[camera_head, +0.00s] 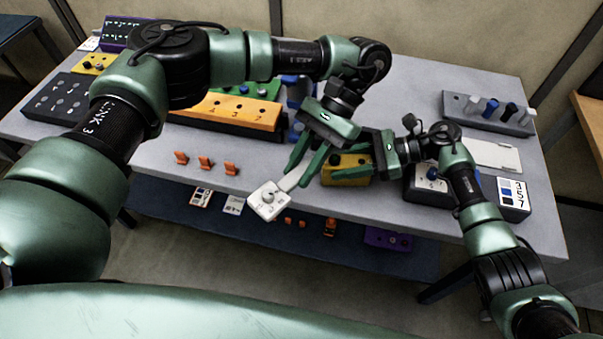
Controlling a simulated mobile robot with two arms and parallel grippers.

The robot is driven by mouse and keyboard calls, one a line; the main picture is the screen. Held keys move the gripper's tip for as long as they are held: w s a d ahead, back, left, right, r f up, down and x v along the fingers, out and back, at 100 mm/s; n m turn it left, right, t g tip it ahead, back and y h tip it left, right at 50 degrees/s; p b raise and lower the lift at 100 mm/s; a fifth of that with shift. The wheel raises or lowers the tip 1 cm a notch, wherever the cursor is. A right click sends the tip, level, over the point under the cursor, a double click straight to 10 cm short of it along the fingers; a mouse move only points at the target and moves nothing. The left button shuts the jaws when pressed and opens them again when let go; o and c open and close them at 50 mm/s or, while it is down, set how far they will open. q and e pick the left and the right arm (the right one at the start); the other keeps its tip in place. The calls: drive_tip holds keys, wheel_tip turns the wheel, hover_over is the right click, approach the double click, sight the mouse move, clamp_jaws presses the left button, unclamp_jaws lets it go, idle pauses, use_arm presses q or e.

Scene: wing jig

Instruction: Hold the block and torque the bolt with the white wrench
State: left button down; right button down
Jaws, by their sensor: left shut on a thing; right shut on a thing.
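The white wrench (268,203) has a square head with a dark round spot and a short pale handle. My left gripper (297,178) is shut on the wrench's handle and holds it tilted, with the head down and left by the table's front edge. A yellow block (347,161) with dark round marks on top is at the front edge of the table, right of the wrench. My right gripper (335,167) reaches in from the right and is shut on the yellow block. Its fingers cover part of the block. I cannot make out the bolt clearly; the wrench head is apart from the block.
The grey table (160,155) carries a long orange block (230,113), a dark panel (62,98) and small orange clips (204,163) at left. A grey rack with pegs (489,112) is at back right. A blue lower shelf (165,200) holds cards and small parts.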

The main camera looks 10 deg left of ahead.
use_arm(q)
drive_tip(key=shift+r, duration=0.5)
use_arm(e)
drive_tip(key=c, duration=0.7)
unclamp_jaws()
drive_tip(key=shift+d, duration=0.1)
use_arm(q)
wheel_tip(320, 180, down, 4)
drive_tip(key=b, duration=0.4)
drive_tip(key=shift+f, duration=0.2)
use_arm(e)
drive_tip(key=v, duration=1.2)
drive_tip(key=shift+w, duration=0.1)
drive_tip(key=shift+f, duration=0.1)
